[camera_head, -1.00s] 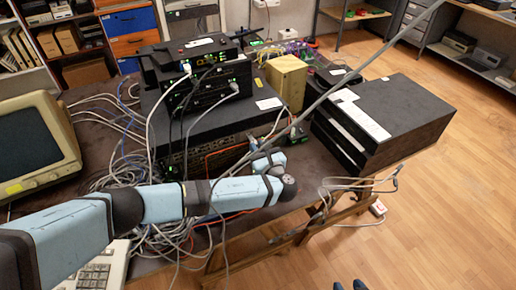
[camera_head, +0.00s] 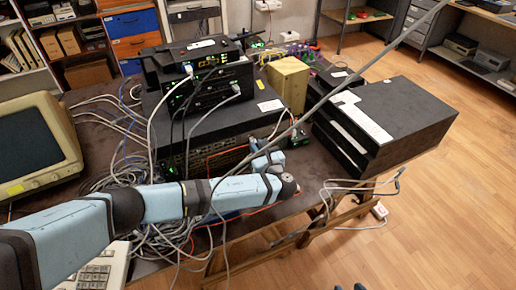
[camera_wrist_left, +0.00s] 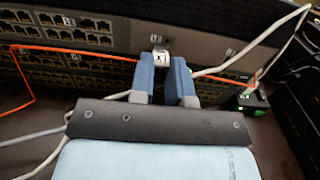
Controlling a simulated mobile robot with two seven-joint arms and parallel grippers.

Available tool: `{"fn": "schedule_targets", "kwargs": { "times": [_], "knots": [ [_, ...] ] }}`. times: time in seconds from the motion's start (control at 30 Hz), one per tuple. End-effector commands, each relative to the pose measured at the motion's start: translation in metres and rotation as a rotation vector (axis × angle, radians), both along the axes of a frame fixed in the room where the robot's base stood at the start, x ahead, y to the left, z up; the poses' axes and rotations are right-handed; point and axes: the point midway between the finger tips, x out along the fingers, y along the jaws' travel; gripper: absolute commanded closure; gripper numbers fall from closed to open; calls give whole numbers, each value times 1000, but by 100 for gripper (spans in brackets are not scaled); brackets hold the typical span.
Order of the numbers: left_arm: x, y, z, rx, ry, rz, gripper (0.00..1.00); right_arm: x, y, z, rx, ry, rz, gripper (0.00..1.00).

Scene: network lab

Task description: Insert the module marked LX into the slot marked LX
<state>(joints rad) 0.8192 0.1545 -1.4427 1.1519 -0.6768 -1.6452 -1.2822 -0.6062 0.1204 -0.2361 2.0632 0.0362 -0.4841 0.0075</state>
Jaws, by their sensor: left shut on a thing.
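My left gripper (camera_wrist_left: 165,82) has its two blue fingers shut on a small silver module (camera_wrist_left: 161,54) in the wrist view. The module is right in front of the lower part of the dark rack unit's port panel (camera_wrist_left: 205,42). A small light label sits on the panel just above the module; I cannot read its marking. Whether the module's front end is in a slot or just short of it, I cannot tell. In the head view my left gripper (camera_head: 262,160) is at the rack's front, mostly hidden by my own wrist.
An orange cable (camera_wrist_left: 80,51) runs across the panel behind my fingers. Grey cables (camera_wrist_left: 290,32) hang at the right, near a small black box with green lights (camera_wrist_left: 248,100). A black cabinet (camera_head: 400,115) stands right of the rack. Tangled cables lie at the table's front left.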

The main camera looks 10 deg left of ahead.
Motion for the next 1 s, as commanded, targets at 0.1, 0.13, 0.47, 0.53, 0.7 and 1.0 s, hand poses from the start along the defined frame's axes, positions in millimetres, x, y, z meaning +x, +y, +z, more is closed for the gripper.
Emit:
{"fn": "schedule_targets", "kwargs": {
  "times": [0.1, 0.13, 0.47, 0.53, 0.7, 1.0],
  "knots": [
    [2, 1, 0, 1, -1, 1, 100, 0, 0, -1, 0, 0, 0, 54],
    [2, 2, 0, 1, -1, 1, 100, 0, 0, -1, 0, 0, 0, 54],
    [6, 4, 0, 1, -1, 1, 100, 0, 0, -1, 0, 0, 0, 54],
    [7, 5, 0, 0, 0, 1, 100, 0, 0, -2, 0, 0, 0, 54],
    [9, 6, 0, 0, 0, 0, 81, 0, 0, -2, 0, 0, 0, 54],
    [9, 6, 0, 0, 0, 0, 54, 0, 0, -2, 0, 0, 0, 54]
  ]
}}
